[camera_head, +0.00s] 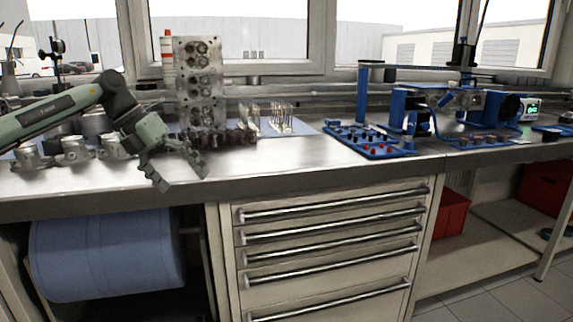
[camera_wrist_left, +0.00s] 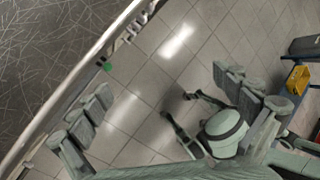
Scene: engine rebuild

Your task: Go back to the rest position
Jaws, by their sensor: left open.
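My left arm comes in from the left in the head view. Its gripper (camera_head: 183,172) hangs at the front edge of the steel workbench (camera_head: 305,160), pointing down and to the right. The fingers are apart with nothing between them. In the left wrist view the open fingers (camera_wrist_left: 160,108) show at both sides, with tiled floor beyond and the bench edge at the upper left. My right gripper does not show in the head view.
A cylinder head (camera_head: 200,85) stands upright behind the gripper. Pistons (camera_head: 72,150) stand left of it. A blue tray (camera_head: 370,142) with small parts and a blue fixture (camera_head: 405,105) are to the right. Drawers (camera_head: 330,245) and a blue roll (camera_head: 105,252) are below.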

